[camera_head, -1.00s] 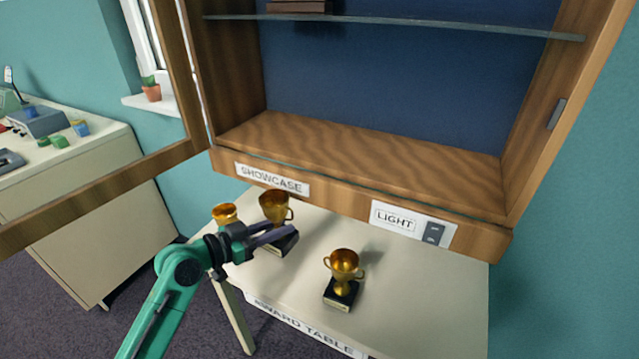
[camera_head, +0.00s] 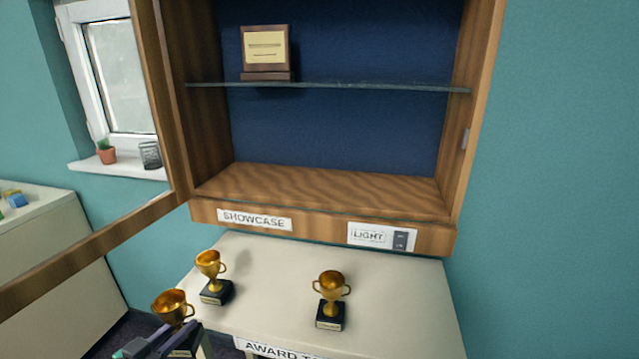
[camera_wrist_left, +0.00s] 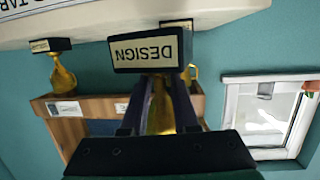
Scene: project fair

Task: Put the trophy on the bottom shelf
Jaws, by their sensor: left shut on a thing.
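My left gripper (camera_head: 160,343), at the bottom left of the head view, is shut on a gold trophy (camera_head: 172,306) with a dark base. In the left wrist view, the fingers (camera_wrist_left: 160,112) close around its gold stem, and its black base (camera_wrist_left: 146,53) bears a plate reading DESIGN, upside down in the picture. Two more gold trophies stand upright on the award table: one at left (camera_head: 210,266) and one near the middle (camera_head: 331,291). The showcase's wooden bottom shelf (camera_head: 320,184) is bare. My right gripper is not in view.
The open showcase door (camera_head: 95,236) reaches out on the left, near the held trophy. A glass shelf (camera_head: 380,88) with a plaque (camera_head: 265,50) is above the bottom shelf. The award table (camera_head: 270,300) is below the showcase. A light switch (camera_head: 400,240) is on its front edge.

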